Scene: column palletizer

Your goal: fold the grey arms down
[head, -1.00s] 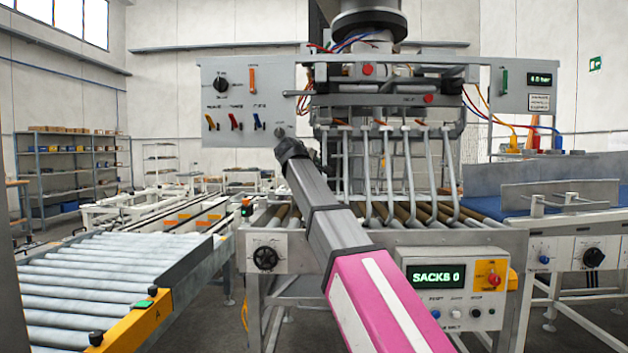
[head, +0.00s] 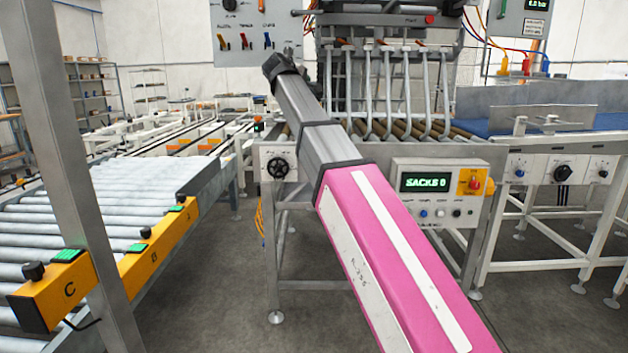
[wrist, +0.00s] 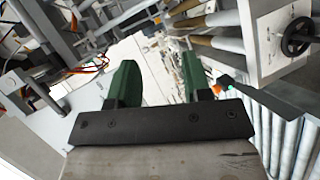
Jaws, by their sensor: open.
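Several long grey arms (head: 386,92) hang in a row from the palletizer head, over the brown rollers, with their lower ends bent like hooks. They point downward. My gripper (wrist: 157,80) has two green fingers set apart, with nothing between them. The panel carries red, orange and blue levers.
A control box (head: 440,190) reading SACKS 0 and a handwheel (head: 278,168) are on the front of the roller frame. A grey post (head: 75,170) and a roller conveyor (head: 150,205) with yellow button boxes stand left. A blue belt conveyor (head: 590,105) is right.

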